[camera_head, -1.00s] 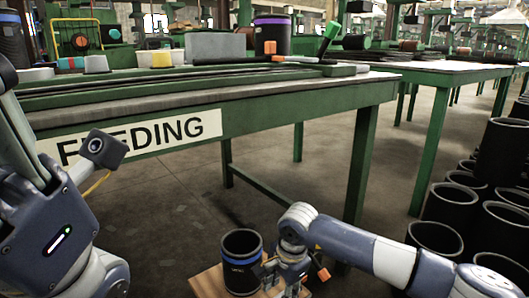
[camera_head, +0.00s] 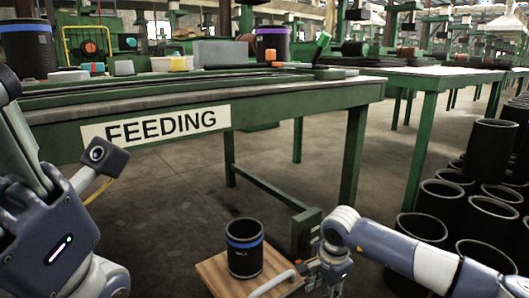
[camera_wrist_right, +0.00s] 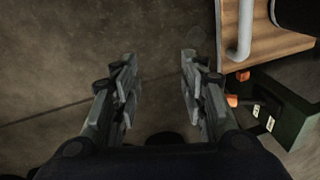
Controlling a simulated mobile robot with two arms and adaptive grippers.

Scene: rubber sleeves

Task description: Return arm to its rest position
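My right gripper (camera_head: 326,268) is low at the right of the head view, beside a wooden board with a grey handle. In the right wrist view the right gripper (camera_wrist_right: 157,75) is open with nothing between its fingers, above bare floor. A black rubber sleeve with a blue band (camera_head: 244,248) stands upright on the wooden board (camera_head: 215,272), left of the gripper and apart from it. My left arm is at the left edge of the head view; its gripper fingers are not visible.
A green table with a FEEDING sign (camera_head: 160,127) stands ahead, carrying a purple-banded sleeve (camera_head: 272,45). Several black sleeves (camera_head: 492,150) stand on the floor at right. The board's handle (camera_wrist_right: 244,30) is close to the right gripper. Floor under the table is clear.

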